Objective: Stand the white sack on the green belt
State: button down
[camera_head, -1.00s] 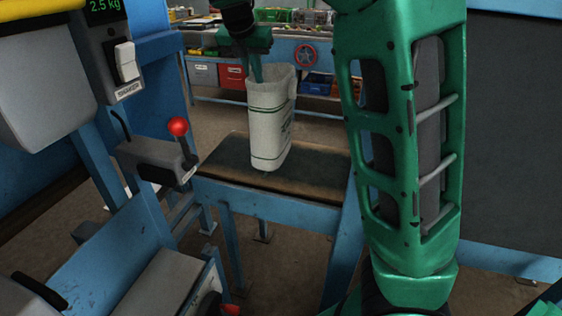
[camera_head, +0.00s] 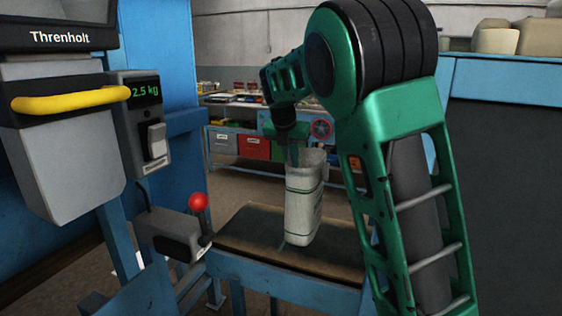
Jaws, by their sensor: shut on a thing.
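The white sack (camera_head: 303,205), with dark green stripes, hangs upright, or nearly so, from my gripper (camera_head: 296,152). My gripper is shut on its top edge. The sack's lower end is over the dark green belt (camera_head: 245,228), right of the belt's middle in the picture. I cannot tell whether its base touches the belt. The fingertips are small and partly hidden by the sack. My green arm covers the belt's right end.
A control box with a red-knobbed lever (camera_head: 198,202) stands left of the belt. A scale display (camera_head: 146,92) and a grey hopper with a yellow handle (camera_head: 72,100) are further left. Behind are a workbench and a red bin (camera_head: 254,146).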

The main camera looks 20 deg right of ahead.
aim_at(300, 162)
jog(key=d, duration=0.1)
jog(key=w+d+f, duration=0.2)
jog(key=d, duration=0.1)
jog(key=shift+f, duration=0.1)
jog(key=shift+s+f, duration=0.15)
jog(key=shift+f, duration=1.85)
jog(key=c, duration=1.9)
grip_release()
jog(key=shift+a+f, duration=0.1)
jog(key=shift+f, duration=0.15)
jog(key=shift+r, duration=0.15)
jog(key=v, duration=1.2)
